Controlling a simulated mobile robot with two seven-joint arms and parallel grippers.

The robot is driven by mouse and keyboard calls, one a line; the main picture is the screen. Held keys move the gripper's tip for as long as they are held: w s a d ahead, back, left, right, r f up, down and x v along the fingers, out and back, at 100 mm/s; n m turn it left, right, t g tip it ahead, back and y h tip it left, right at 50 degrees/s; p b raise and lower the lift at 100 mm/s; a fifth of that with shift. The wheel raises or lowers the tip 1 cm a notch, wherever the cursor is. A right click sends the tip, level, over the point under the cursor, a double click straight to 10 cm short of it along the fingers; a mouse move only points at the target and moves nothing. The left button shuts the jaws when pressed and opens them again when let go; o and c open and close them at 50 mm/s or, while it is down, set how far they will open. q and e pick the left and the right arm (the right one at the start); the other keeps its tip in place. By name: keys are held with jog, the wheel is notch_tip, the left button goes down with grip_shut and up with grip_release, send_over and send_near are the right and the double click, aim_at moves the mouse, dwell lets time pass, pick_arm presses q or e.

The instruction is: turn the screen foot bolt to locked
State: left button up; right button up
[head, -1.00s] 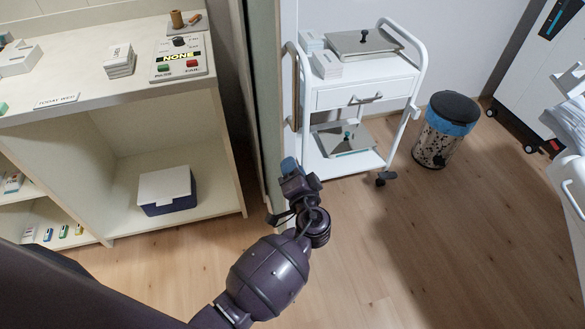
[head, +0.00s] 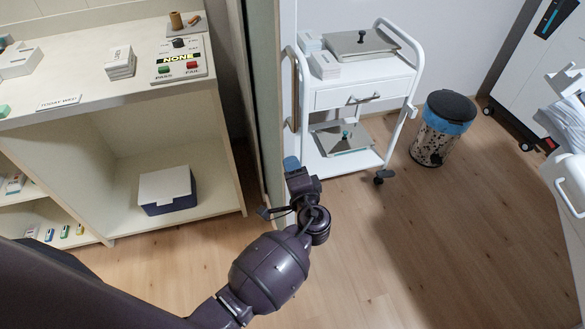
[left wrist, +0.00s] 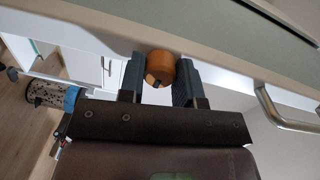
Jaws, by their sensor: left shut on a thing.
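The screen is the tall pale-green panel (head: 261,95) with a light edge, standing left of the white trolley in the head view. The bolt's round orange knob (left wrist: 160,66), with a small dark mark on its face, sits at the edge of the screen's frame (left wrist: 100,35) in the left wrist view. My left gripper (head: 287,168) is at the foot of the screen. In the left wrist view its two dark fingers (left wrist: 160,80) are closed on both sides of the knob. The knob is hidden in the head view. My right gripper is not in view.
A white trolley (head: 365,97) stands behind and right of my left gripper, with a bin (head: 442,128) beside it. A shelf unit (head: 120,95) with a blue box (head: 166,190) stands at left. Wooden floor (head: 390,265) is clear at front right.

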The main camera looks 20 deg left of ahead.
pick_arm(q)
jog(key=o, duration=0.9)
jog(key=shift+s, duration=0.1)
jog(key=v, duration=1)
jog(key=shift+s+d, duration=0.25)
